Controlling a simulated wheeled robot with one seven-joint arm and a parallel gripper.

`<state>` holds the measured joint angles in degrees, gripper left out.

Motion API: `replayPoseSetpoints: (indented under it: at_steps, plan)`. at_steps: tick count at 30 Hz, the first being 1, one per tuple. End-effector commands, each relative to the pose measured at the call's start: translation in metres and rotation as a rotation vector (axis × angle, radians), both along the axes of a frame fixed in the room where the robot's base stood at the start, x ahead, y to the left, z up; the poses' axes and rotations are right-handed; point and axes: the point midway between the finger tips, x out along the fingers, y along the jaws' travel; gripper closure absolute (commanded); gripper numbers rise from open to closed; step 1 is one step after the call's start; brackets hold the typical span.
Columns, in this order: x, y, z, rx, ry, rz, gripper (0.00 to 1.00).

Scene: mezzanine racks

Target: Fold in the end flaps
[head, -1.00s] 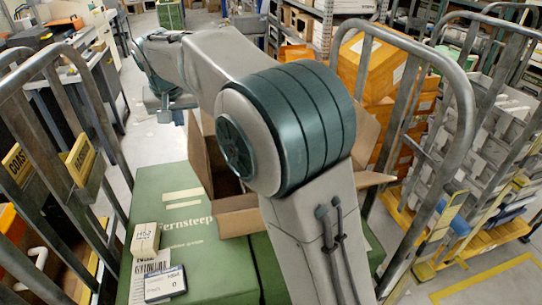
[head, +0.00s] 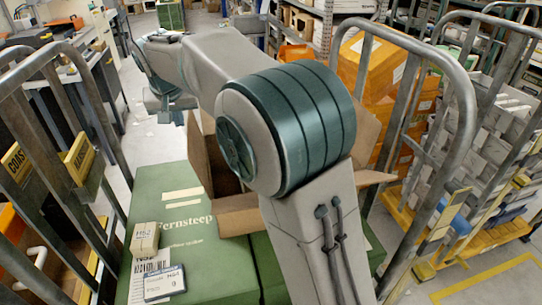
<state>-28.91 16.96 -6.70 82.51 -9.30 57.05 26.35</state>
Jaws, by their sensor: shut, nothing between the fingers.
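An open brown cardboard box (head: 238,219) stands on green boxes (head: 185,245) in the middle of the head view. A flap (head: 200,155) stands up on its left side, and another flap (head: 375,178) sticks out on the right. A lower panel faces me at the front. My arm hides much of the box's inside and its far side. My gripper (head: 172,112) is at the upper left, left of the box and apart from it. It is small in the view, and its fingers look closed with nothing between them.
A small tan box (head: 145,238) and a white labelled box (head: 164,284) lie on the green box at the front left. Metal cage rails stand on the left (head: 75,140) and right (head: 455,130). Orange boxes (head: 385,70) are stacked behind the right rail.

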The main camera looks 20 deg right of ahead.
Motion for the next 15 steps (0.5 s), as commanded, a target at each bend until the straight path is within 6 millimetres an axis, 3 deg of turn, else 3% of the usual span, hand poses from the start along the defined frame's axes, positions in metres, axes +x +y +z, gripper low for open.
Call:
replayPoseSetpoints:
  at_steps: [15]
  plan:
    - [0.0,0.0,-0.028,0.0,0.001,0.0,1.0]
